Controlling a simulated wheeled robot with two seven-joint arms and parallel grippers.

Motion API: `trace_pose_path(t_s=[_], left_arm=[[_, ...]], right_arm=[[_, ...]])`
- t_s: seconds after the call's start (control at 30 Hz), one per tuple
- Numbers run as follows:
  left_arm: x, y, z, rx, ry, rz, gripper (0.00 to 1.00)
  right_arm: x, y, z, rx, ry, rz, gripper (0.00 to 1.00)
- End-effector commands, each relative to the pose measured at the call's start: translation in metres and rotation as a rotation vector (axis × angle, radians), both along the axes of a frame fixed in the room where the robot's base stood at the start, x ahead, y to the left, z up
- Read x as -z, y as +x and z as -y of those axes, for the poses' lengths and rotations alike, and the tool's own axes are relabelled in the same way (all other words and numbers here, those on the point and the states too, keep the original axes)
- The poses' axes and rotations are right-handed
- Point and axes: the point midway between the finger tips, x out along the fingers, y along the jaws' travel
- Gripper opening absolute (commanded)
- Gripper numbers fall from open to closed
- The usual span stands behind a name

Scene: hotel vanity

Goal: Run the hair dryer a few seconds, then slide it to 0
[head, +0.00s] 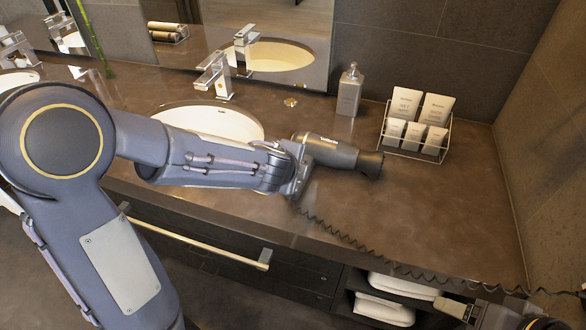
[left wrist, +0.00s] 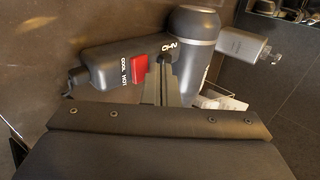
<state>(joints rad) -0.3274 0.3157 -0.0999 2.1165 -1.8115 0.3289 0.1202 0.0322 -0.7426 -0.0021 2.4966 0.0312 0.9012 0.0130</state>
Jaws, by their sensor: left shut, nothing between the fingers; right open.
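The grey-black hair dryer (head: 335,152) lies on its side on the brown counter (head: 420,210), nozzle to the right. In the left wrist view, its barrel (left wrist: 193,50) is upper centre and its handle (left wrist: 110,68) reaches left. The handle carries a red button (left wrist: 139,68), "COOL HOT" lettering, and a number scale by a small dark slide switch (left wrist: 166,57). My left gripper (left wrist: 161,68) is shut and empty, its tips at the switch; contact is unclear. In the head view my left arm hides the handle. My right gripper (head: 453,307) is open, low at the right, away from the dryer.
A coiled cord (head: 345,238) runs along the counter's front edge. A soap dispenser (head: 349,90) and a wire rack of white tubes (head: 415,125) stand behind the dryer. The sink (head: 215,120) lies behind my left arm. The counter's right part is clear.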

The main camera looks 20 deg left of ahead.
Motion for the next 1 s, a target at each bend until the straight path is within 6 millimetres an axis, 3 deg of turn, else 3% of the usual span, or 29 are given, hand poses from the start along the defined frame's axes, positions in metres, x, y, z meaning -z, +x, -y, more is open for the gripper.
trace_pose_path(t_s=[0.43, 0.63, 1.0], left_arm=[[0.004, 0.006, 0.0, -0.001, -0.001, 0.0, 0.0], [0.005, 0.023, 0.001, -0.002, -0.002, 0.0, 0.0], [0.001, 0.022, 0.002, -0.001, -0.001, -0.001, 0.0]], right_arm=[[0.002, 0.0, 0.0, 0.0, 0.0, 0.001, 0.72], [0.006, 0.0, 0.0, 0.0, 0.0, 0.001, 0.72], [0.003, 0.0, 0.0, 0.0, 0.0, 0.0, 0.72]])
